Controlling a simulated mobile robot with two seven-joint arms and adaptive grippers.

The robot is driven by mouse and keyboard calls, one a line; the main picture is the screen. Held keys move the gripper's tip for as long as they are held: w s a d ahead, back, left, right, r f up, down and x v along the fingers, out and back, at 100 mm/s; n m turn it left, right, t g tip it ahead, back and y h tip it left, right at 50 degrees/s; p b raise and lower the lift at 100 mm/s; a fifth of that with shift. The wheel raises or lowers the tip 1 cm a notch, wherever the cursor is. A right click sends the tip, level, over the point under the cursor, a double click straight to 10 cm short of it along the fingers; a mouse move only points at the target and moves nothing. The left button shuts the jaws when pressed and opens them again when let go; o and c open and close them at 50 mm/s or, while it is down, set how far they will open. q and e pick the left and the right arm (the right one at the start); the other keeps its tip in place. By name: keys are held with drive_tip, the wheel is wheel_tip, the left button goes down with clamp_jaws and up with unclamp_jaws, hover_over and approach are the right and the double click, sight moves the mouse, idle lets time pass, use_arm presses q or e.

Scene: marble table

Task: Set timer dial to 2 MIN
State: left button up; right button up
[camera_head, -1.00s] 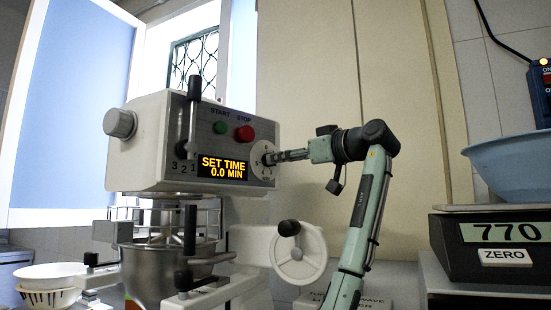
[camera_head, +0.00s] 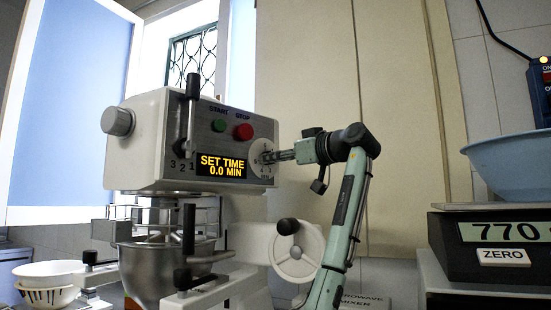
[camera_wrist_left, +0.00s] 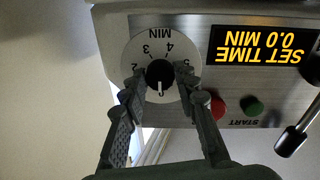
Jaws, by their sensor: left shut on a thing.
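The timer dial (camera_head: 262,153) is a round white disc on the mixer's front panel, right of the display. In the left wrist view, which is upside down, its black knob (camera_wrist_left: 160,74) has a white pointer at 0 and numbers around it. The display (camera_head: 222,165) reads SET TIME 0.0 MIN; it also shows in the left wrist view (camera_wrist_left: 262,43). My left gripper (camera_head: 273,156) is at the dial, with its fingers (camera_wrist_left: 160,84) on either side of the knob, shut on it. The fingers hide part of the disc. My right gripper is not in view.
The green START button (camera_head: 219,125) and red STOP button (camera_head: 243,131) sit above the display. A black-handled lever (camera_head: 191,110) stands left of it. Below are a steel bowl (camera_head: 155,270) and a handwheel (camera_head: 297,252). A scale (camera_head: 480,260) with a blue bowl (camera_head: 515,155) is at right.

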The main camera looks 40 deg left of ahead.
use_arm(q)
drive_tip(key=shift+m, duration=0.3)
drive_tip(key=shift+r+m+g+h, duration=0.1)
drive_tip(key=shift+m+g+h, duration=0.1)
drive_tip(key=shift+m, duration=4.4)
drive_tip(key=shift+r+m+g+h, duration=0.1)
drive_tip(key=shift+m+g, duration=0.1)
drive_tip(key=shift+m, duration=4.4)
drive_tip(key=o, duration=1.1)
drive_tip(key=shift+o, duration=0.2)
drive_tip(key=d, duration=1.2)
drive_tip(key=shift+r, duration=0.25)
